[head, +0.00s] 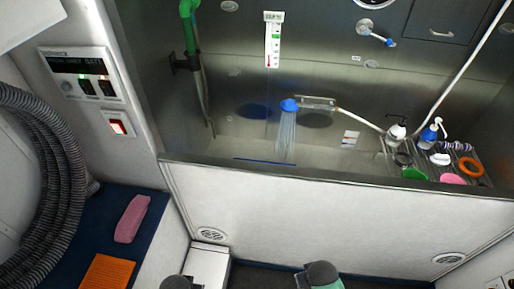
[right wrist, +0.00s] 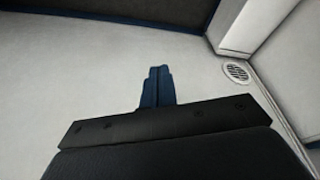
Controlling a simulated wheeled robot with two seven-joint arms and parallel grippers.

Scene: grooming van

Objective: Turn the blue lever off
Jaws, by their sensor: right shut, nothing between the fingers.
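The blue-tipped lever (head: 378,36) sits on a round metal plate on the steel back wall, upper right in the head view. Its handle slants right and slightly down, ending in the blue tip. A blue shower head (head: 289,105) hangs on the wall left of it, with a pale spray falling from it into the tub. My right gripper (right wrist: 158,84) shows in the right wrist view, its dark blue fingers together and empty in front of a pale panel. The lever is not in that view. My left gripper is in neither view.
The white tub front (head: 300,215) stands between me and the back wall. A rack at right holds bottles, an orange ring (head: 471,167) and other small items. A red-lit switch (head: 117,127), a coiled hose (head: 60,165) and a pink item (head: 131,218) are at left.

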